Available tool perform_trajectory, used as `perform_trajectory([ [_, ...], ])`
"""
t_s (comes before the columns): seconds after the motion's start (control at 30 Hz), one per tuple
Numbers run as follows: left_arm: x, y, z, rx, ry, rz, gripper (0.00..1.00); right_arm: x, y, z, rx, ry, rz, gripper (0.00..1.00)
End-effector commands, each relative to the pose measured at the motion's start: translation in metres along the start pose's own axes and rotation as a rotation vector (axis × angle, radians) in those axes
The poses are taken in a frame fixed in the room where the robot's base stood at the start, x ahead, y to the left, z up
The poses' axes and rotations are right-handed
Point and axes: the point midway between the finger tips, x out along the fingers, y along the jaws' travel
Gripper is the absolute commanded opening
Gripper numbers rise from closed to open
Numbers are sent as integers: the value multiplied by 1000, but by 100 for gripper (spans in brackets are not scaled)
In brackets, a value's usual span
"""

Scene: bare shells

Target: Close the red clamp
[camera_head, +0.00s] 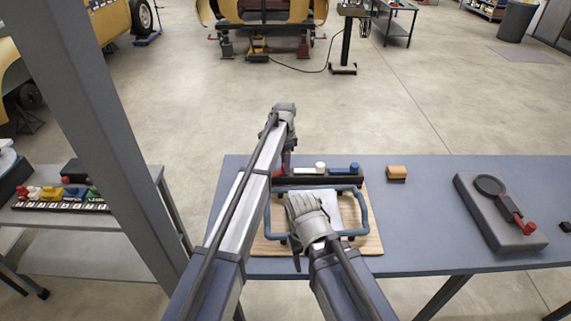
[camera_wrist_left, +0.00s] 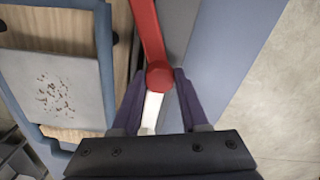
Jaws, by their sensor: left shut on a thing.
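The red clamp shows in the left wrist view as a long red lever (camera_wrist_left: 147,30) with a round red end (camera_wrist_left: 160,76). A white piece lies just below that end. My left gripper (camera_wrist_left: 158,90) is shut on the red clamp, a dark finger on each side of its round end. In the head view my left arm reaches over the table and its hand (camera_head: 284,112) hides most of the clamp; only a bit of red (camera_head: 284,172) shows beside the arm.
A dark bar with white and blue pieces (camera_head: 343,169) lies at the board's (camera_head: 368,244) back edge. A blue frame (camera_head: 362,212) holds a grey plate.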

Motion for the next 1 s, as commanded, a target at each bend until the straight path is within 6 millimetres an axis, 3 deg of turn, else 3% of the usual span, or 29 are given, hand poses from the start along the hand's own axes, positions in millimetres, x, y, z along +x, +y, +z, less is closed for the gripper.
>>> perform_trajectory([
  [1.0,0,0,1,-919,20,1,0,0,0,0,0,0,0,59],
])
